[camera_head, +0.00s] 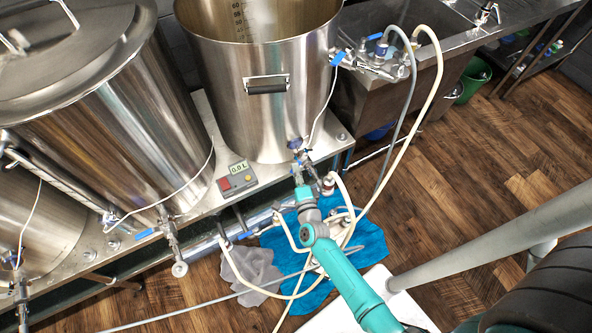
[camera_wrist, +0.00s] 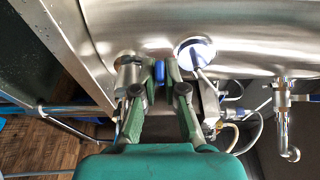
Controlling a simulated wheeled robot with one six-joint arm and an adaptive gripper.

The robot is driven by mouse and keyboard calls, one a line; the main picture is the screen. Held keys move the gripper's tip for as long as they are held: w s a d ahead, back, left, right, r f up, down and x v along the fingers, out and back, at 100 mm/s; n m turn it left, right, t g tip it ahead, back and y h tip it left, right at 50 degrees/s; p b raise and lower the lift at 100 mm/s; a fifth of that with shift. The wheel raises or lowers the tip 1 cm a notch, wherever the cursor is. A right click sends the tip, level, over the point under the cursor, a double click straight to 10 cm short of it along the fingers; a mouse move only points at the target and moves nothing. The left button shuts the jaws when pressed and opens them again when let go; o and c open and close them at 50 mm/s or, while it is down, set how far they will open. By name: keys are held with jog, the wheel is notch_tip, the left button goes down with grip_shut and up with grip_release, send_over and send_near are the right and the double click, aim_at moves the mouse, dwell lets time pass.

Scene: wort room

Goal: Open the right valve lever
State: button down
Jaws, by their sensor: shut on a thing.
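The right kettle (camera_head: 235,120) is an open steel vessel with an outlet valve low on its front. The valve's blue lever (camera_head: 302,155) shows only in part in the head view, beside my gripper (camera_head: 302,168). In the wrist view the blue lever (camera_wrist: 159,73) stands between the two fingers of my gripper (camera_wrist: 160,79), close under the steel kettle wall (camera_wrist: 240,45). The fingers are shut on it. A round dial (camera_wrist: 196,52) sits on the wall beside it. My gripper hides much of the valve body in the head view.
A lidded kettle (camera_head: 125,120) stands to the left with its own valve and blue lever (camera_head: 148,232). A red-and-grey controller (camera_head: 237,182) sits on the bench. Hoses (camera_head: 425,100) hang near my arm. A blue cloth (camera_head: 365,245) lies below.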

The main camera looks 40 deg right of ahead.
jog(key=c, duration=1.2)
grip_release()
jog(key=shift+c, duration=0.2)
jog(key=shift+s, duration=0.1)
jog(key=v, duration=1.2)
jog(key=shift+f, duration=0.1)
jog(key=shift+c, duration=0.2)
